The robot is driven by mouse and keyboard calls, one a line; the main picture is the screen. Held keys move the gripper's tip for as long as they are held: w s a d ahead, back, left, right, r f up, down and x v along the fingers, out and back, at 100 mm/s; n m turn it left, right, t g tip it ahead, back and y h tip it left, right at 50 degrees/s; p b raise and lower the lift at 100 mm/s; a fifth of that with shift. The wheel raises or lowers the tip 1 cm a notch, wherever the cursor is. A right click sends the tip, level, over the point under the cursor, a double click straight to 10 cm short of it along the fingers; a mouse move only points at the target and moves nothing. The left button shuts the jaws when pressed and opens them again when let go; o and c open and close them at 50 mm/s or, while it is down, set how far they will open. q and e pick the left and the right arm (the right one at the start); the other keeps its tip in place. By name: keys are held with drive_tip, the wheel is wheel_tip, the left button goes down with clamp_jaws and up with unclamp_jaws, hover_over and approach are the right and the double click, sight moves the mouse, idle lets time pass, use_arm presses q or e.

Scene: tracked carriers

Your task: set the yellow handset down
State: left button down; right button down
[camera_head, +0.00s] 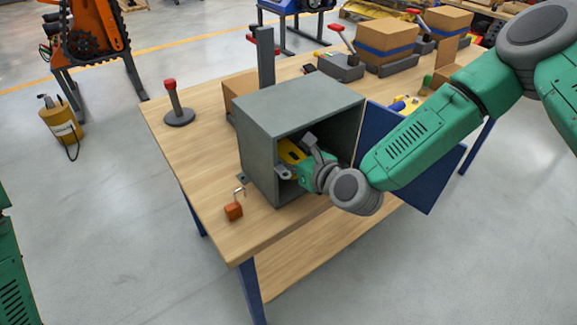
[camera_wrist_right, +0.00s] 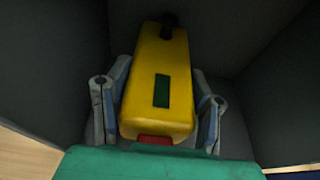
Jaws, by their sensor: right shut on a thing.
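The yellow handset (camera_head: 287,152) shows partly inside a grey open-fronted box (camera_head: 300,97) in the head view. In the right wrist view the handset (camera_wrist_right: 158,85) has a green panel, a dark knob at the far end and a red patch at the near end. My right gripper (camera_head: 297,160) reaches into the box and is shut on the handset; its fingers (camera_wrist_right: 160,105) lie on both sides of it. I cannot tell whether the handset touches the box floor. My left gripper is not in view; only a bit of green arm shows at the left edge.
The box stands on a wooden table (camera_head: 185,165) with its blue door (camera_head: 432,190) open to the right. An orange padlock (camera_head: 233,211) lies at the front left. A red-topped post (camera_head: 175,103) stands behind it. Cardboard boxes (camera_head: 385,45) sit at the back right.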

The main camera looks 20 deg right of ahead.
drive_tip(key=f, duration=0.3)
drive_tip(key=shift+d+f, duration=0.2)
drive_tip(key=shift+f, duration=0.05)
drive_tip(key=shift+w+d+f, duration=0.1)
drive_tip(key=shift+w+f, duration=0.05)
drive_tip(key=shift+w, duration=0.05)
drive_tip(key=c, duration=0.7)
unclamp_jaws()
drive_tip(key=shift+a+f, duration=0.1)
drive_tip(key=shift+a, duration=0.1)
drive_tip(key=shift+c, duration=0.2)
